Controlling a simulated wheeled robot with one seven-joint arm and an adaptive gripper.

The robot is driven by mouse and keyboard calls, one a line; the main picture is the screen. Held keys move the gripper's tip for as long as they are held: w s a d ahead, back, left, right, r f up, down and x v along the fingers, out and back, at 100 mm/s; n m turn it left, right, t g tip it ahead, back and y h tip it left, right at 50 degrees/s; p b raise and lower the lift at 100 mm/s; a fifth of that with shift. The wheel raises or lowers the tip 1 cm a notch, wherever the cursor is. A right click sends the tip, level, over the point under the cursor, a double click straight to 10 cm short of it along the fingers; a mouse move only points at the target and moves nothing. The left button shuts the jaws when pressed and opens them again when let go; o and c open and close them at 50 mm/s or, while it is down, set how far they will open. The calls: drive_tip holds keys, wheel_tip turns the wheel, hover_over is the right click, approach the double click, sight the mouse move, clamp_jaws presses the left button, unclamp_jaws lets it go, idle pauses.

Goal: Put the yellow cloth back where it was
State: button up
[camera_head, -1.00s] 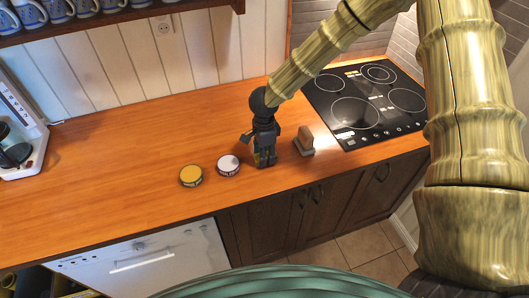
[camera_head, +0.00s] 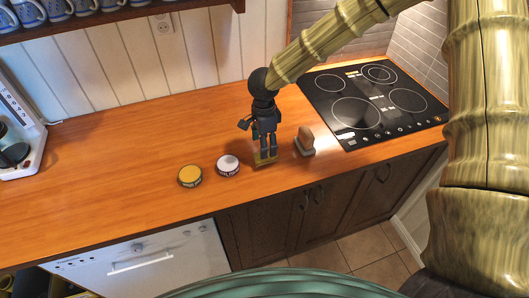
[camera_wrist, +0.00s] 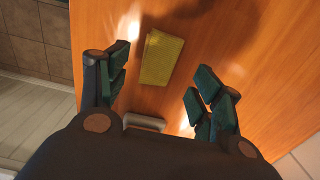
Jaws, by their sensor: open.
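The yellow cloth (camera_wrist: 162,58) lies folded in a small rectangle on the wooden counter in the wrist view. In the head view only a yellow piece of it (camera_head: 264,159) shows at my fingertips. My gripper (camera_head: 265,150) points down over the counter, above the cloth. In the wrist view my gripper (camera_wrist: 160,76) has its fingers spread wide, with the cloth between and beyond them and nothing held.
A grey-brown block (camera_head: 305,142) stands just right of my gripper. A white-topped tin (camera_head: 228,166) and a yellow-topped tin (camera_head: 190,175) sit to the left. A black cooktop (camera_head: 375,105) is at the right.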

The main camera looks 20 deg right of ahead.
wheel_tip(320, 180, up, 7)
drive_tip(key=b, duration=0.1)
drive_tip(key=shift+f, duration=0.15)
drive_tip(key=shift+d, duration=0.1)
